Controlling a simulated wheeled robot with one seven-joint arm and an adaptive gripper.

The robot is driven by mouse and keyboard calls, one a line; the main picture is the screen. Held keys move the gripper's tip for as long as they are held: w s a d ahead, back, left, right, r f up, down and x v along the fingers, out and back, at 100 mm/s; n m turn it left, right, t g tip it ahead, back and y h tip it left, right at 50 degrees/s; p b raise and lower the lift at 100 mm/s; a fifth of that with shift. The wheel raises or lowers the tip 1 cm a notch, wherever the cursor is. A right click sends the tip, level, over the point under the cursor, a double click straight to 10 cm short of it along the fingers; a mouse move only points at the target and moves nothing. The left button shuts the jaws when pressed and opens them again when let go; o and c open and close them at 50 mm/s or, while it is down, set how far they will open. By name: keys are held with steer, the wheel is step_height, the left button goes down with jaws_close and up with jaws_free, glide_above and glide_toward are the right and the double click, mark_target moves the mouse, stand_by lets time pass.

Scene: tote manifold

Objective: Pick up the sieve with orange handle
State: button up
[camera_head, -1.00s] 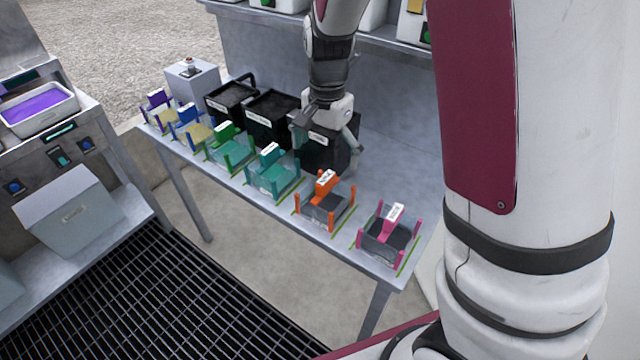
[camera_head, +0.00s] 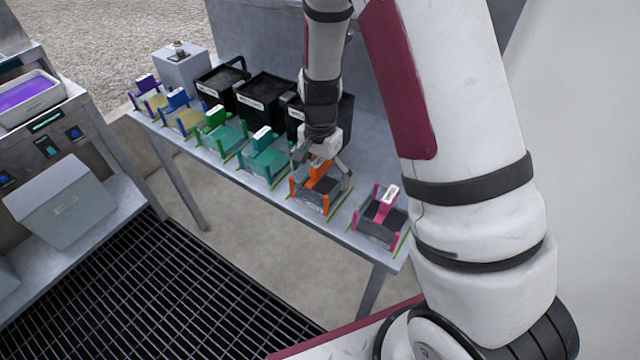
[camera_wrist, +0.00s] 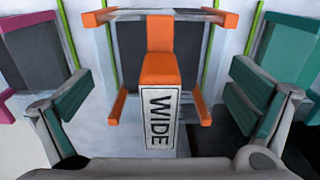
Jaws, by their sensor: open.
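The sieve with orange handle (camera_head: 316,190) stands on the bench between a teal sieve and a pink one. It has orange corner posts and a dark mesh. In the wrist view its orange handle (camera_wrist: 160,64) points toward me, with a white label reading "WIDE" on its end. My gripper (camera_head: 322,172) is open, just above this sieve. In the wrist view its two teal-padded fingers (camera_wrist: 160,98) stand apart on either side of the handle, without visible contact. In the head view the gripper hides part of the handle.
The pink sieve (camera_head: 382,217) is close on the right and the teal sieve (camera_head: 265,157) close on the left. Green, blue and purple sieves continue leftward. Black bins (camera_head: 264,98) stand behind along the bench. Green lines mark the slots on the bench.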

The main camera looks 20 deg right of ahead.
steer(key=shift+f, duration=0.25)
steer(key=c, duration=1.1)
